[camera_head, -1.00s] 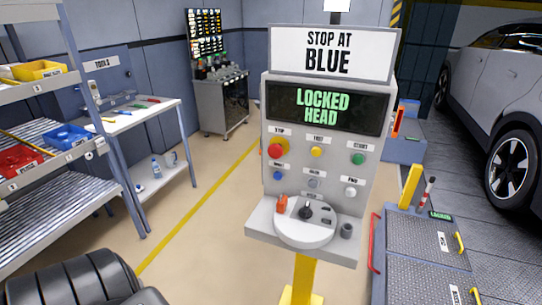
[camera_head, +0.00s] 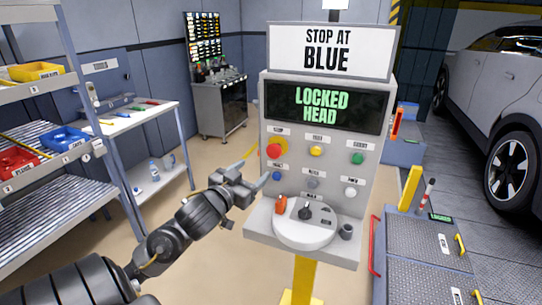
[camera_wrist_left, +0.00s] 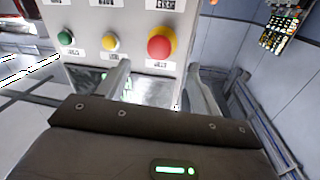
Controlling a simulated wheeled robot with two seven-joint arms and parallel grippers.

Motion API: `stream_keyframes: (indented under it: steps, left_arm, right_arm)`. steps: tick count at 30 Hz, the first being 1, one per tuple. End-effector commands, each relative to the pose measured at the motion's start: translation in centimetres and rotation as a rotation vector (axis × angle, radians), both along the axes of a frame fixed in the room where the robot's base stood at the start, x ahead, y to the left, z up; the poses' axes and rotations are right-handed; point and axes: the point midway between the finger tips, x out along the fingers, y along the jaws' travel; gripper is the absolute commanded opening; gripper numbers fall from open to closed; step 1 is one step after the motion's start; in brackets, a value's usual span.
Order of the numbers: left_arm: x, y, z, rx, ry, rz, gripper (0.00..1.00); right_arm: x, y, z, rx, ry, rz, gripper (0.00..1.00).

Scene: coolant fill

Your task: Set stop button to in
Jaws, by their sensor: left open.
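The stop button (camera_head: 274,151) is a large red mushroom head on a yellow base, at the upper left of the grey control panel's buttons. It also shows in the left wrist view (camera_wrist_left: 160,47), beyond the fingers and between them. I cannot tell whether it is pressed in. My left gripper (camera_head: 256,176) is open and empty, just left of the panel, lower than the stop button and apart from it. In the left wrist view its two fingers (camera_wrist_left: 157,85) are spread wide. My right gripper is not in view.
The panel also has yellow (camera_head: 316,151), green (camera_head: 357,158), blue (camera_head: 278,176) and white (camera_head: 350,193) buttons. A round plate (camera_head: 304,232) with a knob is below. Its screen (camera_head: 325,107) reads "LOCKED HEAD". A shelf (camera_head: 45,180) and bench (camera_head: 140,118) stand left.

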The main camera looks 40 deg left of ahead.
Motion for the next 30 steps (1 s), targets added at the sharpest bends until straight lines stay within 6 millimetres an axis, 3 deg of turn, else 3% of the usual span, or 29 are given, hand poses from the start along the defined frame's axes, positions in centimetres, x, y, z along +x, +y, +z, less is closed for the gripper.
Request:
stream_keyframes:
  steps: [8, 21, 30]
  left_arm:
    - [1.2, 0.3, 0.5, 0.000, -0.012, -0.002, 0.65]
    - [8.7, 1.6, 0.5, 0.000, -0.009, -0.001, 0.65]
    - [10.7, 1.9, 0.3, 0.001, -0.009, -0.003, 0.65]
  right_arm:
    - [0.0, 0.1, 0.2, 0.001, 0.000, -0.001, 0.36]
    - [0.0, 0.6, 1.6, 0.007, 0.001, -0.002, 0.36]
    - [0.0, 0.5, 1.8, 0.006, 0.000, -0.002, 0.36]
